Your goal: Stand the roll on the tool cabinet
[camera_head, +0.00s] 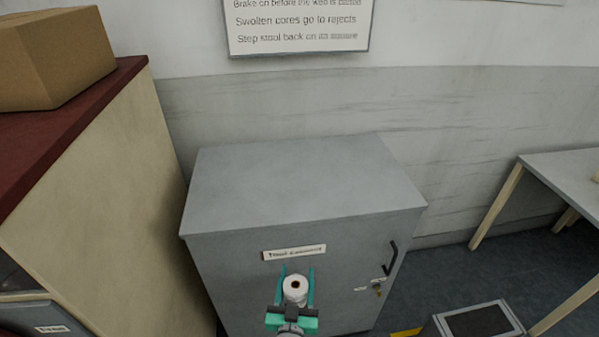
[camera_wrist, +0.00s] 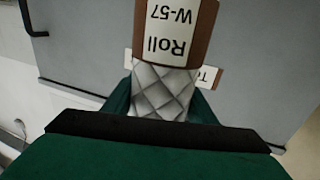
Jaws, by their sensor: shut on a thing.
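The roll (camera_head: 295,288) is white with a dark core hole facing up in the head view. In the wrist view the roll (camera_wrist: 160,90) shows quilted white wadding and a brown band with a label reading "Roll W-57". My gripper (camera_head: 296,276) has teal fingers on both sides of the roll and is shut on it. The grey tool cabinet (camera_head: 300,183) stands beyond, its flat top bare. In the head view, the roll and gripper appear in front of the cabinet's door, below the top's front edge. The wrist view shows the cabinet front (camera_wrist: 85,50) behind the roll.
A cream cupboard with a dark red top (camera_head: 75,105) stands close on the left, with a cardboard box (camera_head: 52,58) on it. The cabinet door has a black handle (camera_head: 390,258) and keys. A grey table (camera_head: 570,175) is at right, a step stool (camera_head: 478,322) below.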

